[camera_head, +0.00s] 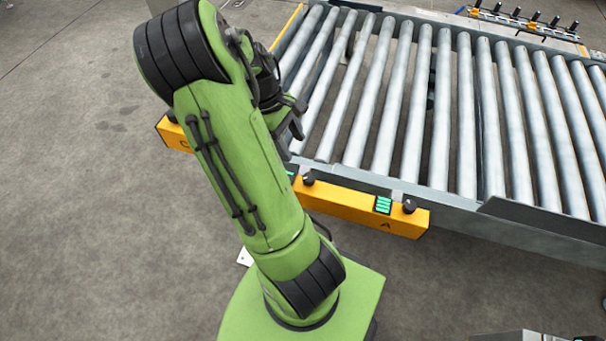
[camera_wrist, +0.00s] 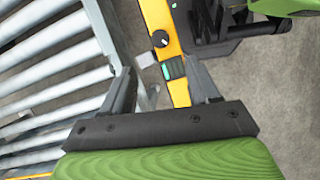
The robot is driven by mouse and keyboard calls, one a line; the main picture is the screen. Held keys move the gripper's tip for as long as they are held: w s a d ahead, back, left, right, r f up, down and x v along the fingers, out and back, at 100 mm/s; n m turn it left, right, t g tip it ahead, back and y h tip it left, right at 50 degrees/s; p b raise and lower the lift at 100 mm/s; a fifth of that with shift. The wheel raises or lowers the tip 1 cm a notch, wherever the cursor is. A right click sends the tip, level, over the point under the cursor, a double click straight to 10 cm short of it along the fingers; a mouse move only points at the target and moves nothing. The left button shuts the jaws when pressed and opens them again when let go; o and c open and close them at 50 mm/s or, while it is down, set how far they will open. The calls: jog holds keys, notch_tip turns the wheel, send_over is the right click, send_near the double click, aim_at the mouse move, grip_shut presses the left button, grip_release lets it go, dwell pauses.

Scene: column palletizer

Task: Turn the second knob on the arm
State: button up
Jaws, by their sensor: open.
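The orange bar (camera_head: 345,205) runs along the conveyor's near edge and carries black knobs with green displays. One knob (camera_head: 309,180) is near its middle, beside my arm. Another knob (camera_head: 409,206) is at the right end, near the letter A. A dark knob (camera_head: 171,117) shows at the left end, near the letter C. My gripper (camera_head: 292,125) is above the bar, partly hidden by my arm. In the wrist view my gripper (camera_wrist: 160,70) is open and empty. A black knob (camera_wrist: 160,39) with a white mark lies beyond the fingertips, apart from them.
The roller conveyor (camera_head: 390,95) fills the upper right. A second orange bar (camera_head: 535,28) with several black knobs is at its far side. Grey floor (camera_head: 80,200) is clear on the left. In the wrist view a green display (camera_wrist: 172,68) sits between the fingers.

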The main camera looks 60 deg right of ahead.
aim_at(308, 177)
jog(key=b+x, duration=0.3)
jog(key=x, duration=0.9)
jog(key=shift+w, duration=0.1)
jog(key=c, duration=1)
jog(key=shift+m, duration=0.3)
